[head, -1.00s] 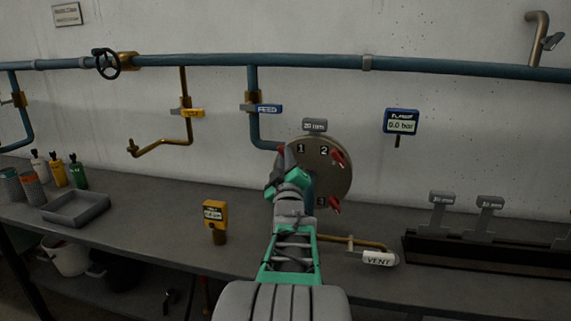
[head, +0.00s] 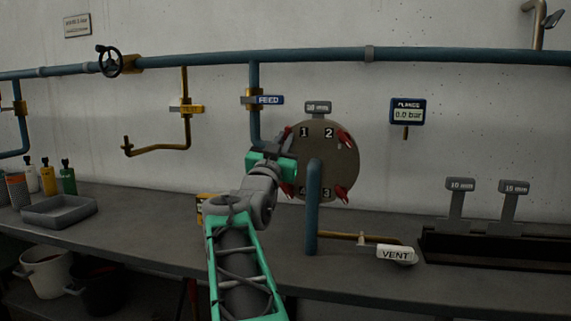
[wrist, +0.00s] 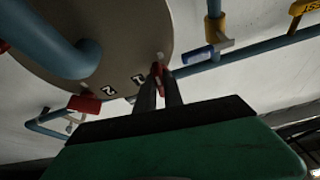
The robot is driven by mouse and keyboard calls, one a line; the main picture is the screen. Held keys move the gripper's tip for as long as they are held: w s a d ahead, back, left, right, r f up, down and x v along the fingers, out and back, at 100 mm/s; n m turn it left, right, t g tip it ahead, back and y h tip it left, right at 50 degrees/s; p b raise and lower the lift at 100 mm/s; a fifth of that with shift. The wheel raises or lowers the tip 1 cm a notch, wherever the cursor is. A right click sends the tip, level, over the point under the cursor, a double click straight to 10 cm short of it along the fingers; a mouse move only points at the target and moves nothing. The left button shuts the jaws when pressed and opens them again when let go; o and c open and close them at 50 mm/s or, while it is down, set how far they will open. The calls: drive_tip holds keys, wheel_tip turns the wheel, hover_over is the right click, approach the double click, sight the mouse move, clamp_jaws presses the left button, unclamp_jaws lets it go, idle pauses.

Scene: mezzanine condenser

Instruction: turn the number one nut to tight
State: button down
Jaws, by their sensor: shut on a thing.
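The round grey flange (head: 330,165) is on the wall and carries the numbers 1, 2, 3 and 4. My gripper (head: 283,150) is at its upper left edge, beside the number 1. In the wrist view its two dark fingers (wrist: 160,84) are shut on the red number one nut (wrist: 157,70), which they mostly cover. Red nuts also show beside number 2 (head: 345,137), number 3 (head: 342,192) and number 4 (head: 288,189). The number 2 nut also shows in the wrist view (wrist: 84,104). A "20 mm" tag (head: 318,107) sits above the flange.
A blue pipe (head: 313,210) rises in front of the flange, close to my arm. The FEED valve (head: 268,100) is above my gripper. A gauge (head: 407,111) reads 0.0 bar.

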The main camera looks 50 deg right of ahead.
drive_tip(key=shift+w+a+m+g+b, duration=0.1)
drive_tip(key=shift+m+g+b, duration=0.75)
drive_tip(key=shift+m, duration=0.7)
drive_tip(key=shift+w+m+g+b, duration=0.1)
drive_tip(key=shift+m+g+b, duration=0.7)
drive_tip(key=shift+m, duration=0.75)
drive_tip(key=shift+r, duration=0.15)
drive_tip(key=c, duration=1.5)
unclamp_jaws()
drive_tip(key=shift+o, duration=0.2)
drive_tip(key=v, duration=0.7)
drive_tip(key=shift+a+f, duration=0.3)
drive_tip(key=shift+s, duration=0.15)
